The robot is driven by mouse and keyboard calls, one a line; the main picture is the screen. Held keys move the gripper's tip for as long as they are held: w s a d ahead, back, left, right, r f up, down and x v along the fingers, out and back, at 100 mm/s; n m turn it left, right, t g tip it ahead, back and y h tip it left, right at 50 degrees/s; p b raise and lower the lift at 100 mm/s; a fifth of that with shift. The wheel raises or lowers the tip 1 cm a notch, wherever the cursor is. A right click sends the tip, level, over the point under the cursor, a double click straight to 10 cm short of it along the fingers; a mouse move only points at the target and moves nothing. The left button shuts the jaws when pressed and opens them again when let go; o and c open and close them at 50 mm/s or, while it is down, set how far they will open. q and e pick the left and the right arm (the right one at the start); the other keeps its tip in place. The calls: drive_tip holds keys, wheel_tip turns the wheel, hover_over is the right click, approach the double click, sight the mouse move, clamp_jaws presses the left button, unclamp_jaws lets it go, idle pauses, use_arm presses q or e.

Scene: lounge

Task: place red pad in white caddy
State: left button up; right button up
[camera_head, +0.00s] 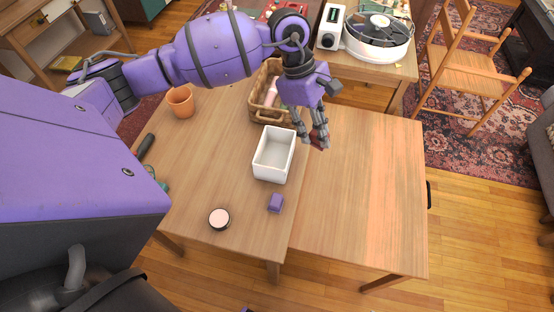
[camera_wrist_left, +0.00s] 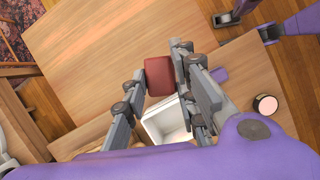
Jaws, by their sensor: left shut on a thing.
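The red pad (camera_head: 321,134) is held between the fingertips of my left gripper (camera_head: 315,140), in the air to the right of the white caddy. In the left wrist view the red pad (camera_wrist_left: 160,76) shows clearly between the fingers, which are shut on it. The white caddy (camera_head: 270,173) is an open rectangular box standing on the wooden table, and its inside looks empty. In the left wrist view the caddy (camera_wrist_left: 168,122) is partly hidden behind the fingers.
A purple block (camera_head: 275,203) and a round pink-topped tin (camera_head: 219,218) lie in front of the caddy. A wicker basket (camera_head: 262,112) with things in it stands behind it. An orange pot (camera_head: 180,101) is at the left. The right part of the table (camera_head: 360,190) is clear.

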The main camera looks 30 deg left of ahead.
use_arm(q)
drive_tip(key=w+r+n+t+y+b, duration=0.1)
drive_tip(key=w+r+n+t, duration=0.25)
drive_tip(key=w+n, duration=0.45)
drive_tip(key=s+a+f+p, duration=0.1)
drive_tip(key=s+a+f, duration=0.1)
drive_tip(key=a+f, duration=0.4)
drive_tip(key=s+a+f+n+p, duration=0.1)
drive_tip(key=s+a+f, duration=0.1)
drive_tip(key=a+f, duration=0.4)
drive_tip(key=shift+s+a+f, duration=0.25)
drive_tip(key=shift+a+f, duration=0.05)
drive_tip(key=shift+a, duration=0.25)
use_arm(e)
drive_tip(key=shift+w+a+r, duration=0.15)
drive_tip(key=shift+r, duration=0.2)
use_arm(q)
drive_tip(key=shift+f, duration=0.1)
drive_tip(key=shift+f+b, duration=0.3)
drive_tip(key=shift+f, duration=0.25)
use_arm(e)
drive_tip(key=shift+s+f, duration=0.2)
drive_tip(key=shift+f, duration=0.1)
